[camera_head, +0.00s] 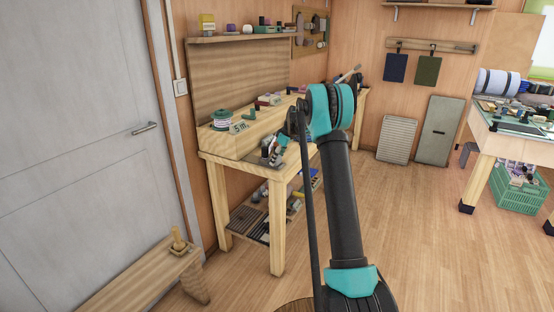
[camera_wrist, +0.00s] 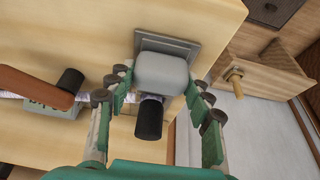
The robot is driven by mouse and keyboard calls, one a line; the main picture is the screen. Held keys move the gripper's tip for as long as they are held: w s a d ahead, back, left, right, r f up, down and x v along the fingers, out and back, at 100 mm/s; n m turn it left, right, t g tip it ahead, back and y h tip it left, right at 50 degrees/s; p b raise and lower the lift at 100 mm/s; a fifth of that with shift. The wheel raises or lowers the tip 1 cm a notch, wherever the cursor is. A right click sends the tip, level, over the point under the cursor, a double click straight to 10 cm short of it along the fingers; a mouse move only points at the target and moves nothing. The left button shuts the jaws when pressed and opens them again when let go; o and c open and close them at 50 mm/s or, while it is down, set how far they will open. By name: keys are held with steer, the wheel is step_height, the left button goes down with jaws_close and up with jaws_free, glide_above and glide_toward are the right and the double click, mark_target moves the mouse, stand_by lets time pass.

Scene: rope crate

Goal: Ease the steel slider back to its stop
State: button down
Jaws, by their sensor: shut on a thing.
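The steel slider appears to be the grey rounded block (camera_wrist: 163,74) on a dark grey plate (camera_wrist: 190,47) at the edge of the wooden bench top, in the wrist view. My gripper (camera_wrist: 158,86) has its teal fingers on either side of this block and is shut on it. A black cylinder (camera_wrist: 149,118) stands just below the block, and a white rope runs near it, partly hidden by the left finger. In the head view my gripper (camera_head: 275,146) is small at the bench's front end, and the slider there is hard to make out.
In the wrist view a brown bar (camera_wrist: 34,87) and a grey block with a black post (camera_wrist: 68,84) lie left. The wooden workbench (camera_head: 277,225) carries a rope spool (camera_head: 221,119). A low bench with a peg (camera_head: 178,240) stands front left.

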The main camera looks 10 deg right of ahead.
steer(key=w+a, duration=0.1)
steer(key=a, duration=0.1)
steer(key=w+a, duration=0.4)
steer(key=shift+a, duration=0.4)
steer(key=shift+r, duration=0.1)
steer(key=c, duration=0.6)
jaws_free()
steer(key=shift+a, duration=0.1)
steer(key=shift+c, duration=0.2)
steer(key=v, duration=1.2)
